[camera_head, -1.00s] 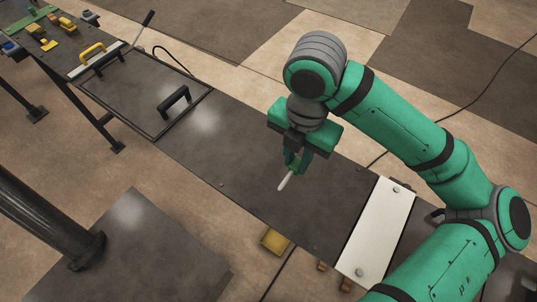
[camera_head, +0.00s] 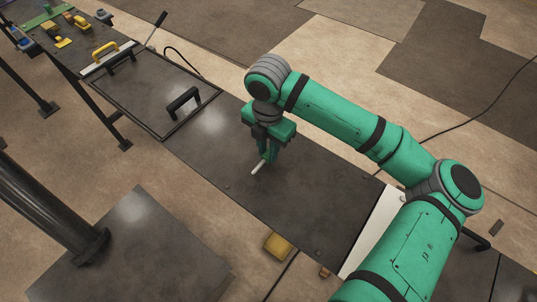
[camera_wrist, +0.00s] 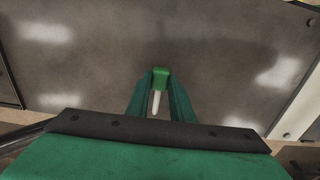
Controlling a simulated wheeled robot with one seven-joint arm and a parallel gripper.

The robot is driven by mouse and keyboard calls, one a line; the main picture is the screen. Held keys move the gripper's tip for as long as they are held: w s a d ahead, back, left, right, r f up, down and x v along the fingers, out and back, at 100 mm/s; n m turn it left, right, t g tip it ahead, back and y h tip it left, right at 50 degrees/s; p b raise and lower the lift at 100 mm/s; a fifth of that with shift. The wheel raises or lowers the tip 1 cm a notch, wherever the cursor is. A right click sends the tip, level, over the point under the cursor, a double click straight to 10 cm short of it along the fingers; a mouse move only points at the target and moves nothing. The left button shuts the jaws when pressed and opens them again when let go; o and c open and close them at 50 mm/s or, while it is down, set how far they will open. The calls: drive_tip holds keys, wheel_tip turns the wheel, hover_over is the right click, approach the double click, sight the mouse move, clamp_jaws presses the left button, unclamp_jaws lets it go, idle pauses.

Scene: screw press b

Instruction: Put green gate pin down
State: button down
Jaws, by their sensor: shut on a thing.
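The green gate pin has a green head (camera_wrist: 160,77) and a pale shaft, and in the wrist view it sits between my fingertips. My gripper (camera_wrist: 160,85) is shut on the head. In the head view my gripper (camera_head: 266,158) points down over the dark bench top, and the pale shaft (camera_head: 259,167) sticks out below it, tilted toward the lower left. I cannot tell whether the shaft's tip touches the bench.
The dark bench top (camera_head: 215,178) is clear around my gripper. A framed panel with a black handle (camera_head: 184,99) lies to the left, with a yellow handle (camera_head: 104,50) beyond. A white plate (camera_head: 372,232) crosses the bench on the right.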

drive_tip(key=shift+f, duration=1.3)
drive_tip(key=shift+f, duration=0.2)
drive_tip(key=c, duration=1.6)
unclamp_jaws()
drive_tip(key=shift+o, duration=0.2)
drive_tip(key=shift+r, duration=0.1)
wheel_tip(320, 180, up, 12)
drive_tip(key=shift+d+r, duration=0.1)
